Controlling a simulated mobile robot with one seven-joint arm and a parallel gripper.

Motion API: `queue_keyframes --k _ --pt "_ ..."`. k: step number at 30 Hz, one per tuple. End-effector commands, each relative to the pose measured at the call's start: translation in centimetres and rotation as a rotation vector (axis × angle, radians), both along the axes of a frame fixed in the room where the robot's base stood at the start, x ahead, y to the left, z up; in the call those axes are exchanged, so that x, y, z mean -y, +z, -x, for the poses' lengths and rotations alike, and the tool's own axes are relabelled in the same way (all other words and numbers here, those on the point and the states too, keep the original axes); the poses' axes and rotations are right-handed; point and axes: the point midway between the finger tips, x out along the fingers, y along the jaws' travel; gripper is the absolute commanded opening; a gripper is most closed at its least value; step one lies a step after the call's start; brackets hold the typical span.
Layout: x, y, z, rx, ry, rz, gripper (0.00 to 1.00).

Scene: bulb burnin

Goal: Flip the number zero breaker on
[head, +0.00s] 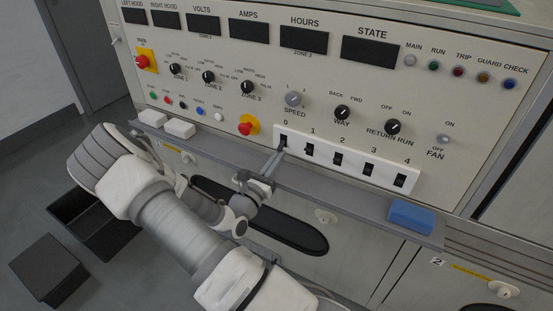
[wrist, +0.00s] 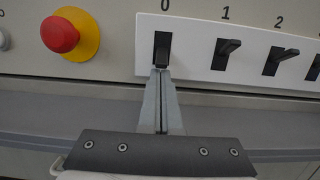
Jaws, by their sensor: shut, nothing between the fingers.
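The number zero breaker (head: 284,141) is the leftmost black toggle on a white strip (head: 325,155) of the panel, under the label 0. In the wrist view the zero breaker (wrist: 162,47) stands above my fingertips, and its lever seems to point down, partly hidden by them. My gripper (head: 277,152) is shut and empty, with its fingertips right at the lower end of that lever. The fingers (wrist: 160,72) look close to or touching it; I cannot tell which. Breakers 1 (wrist: 228,46) and 2 (wrist: 282,57) have levers that stick out toward the camera.
A grey ledge (head: 340,198) runs under the breaker strip, with a blue block (head: 411,215) at its right and white blocks (head: 180,128) at its left. A red emergency button (wrist: 60,34) on a yellow plate is left of the strip. Knobs (head: 293,99) sit above.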

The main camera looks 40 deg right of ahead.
Motion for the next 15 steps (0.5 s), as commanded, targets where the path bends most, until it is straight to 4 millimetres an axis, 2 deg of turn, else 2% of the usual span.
queue_keyframes --k 15 --pt "-0.23 0.48 0.11 -0.025 -0.001 -0.062 0.0"
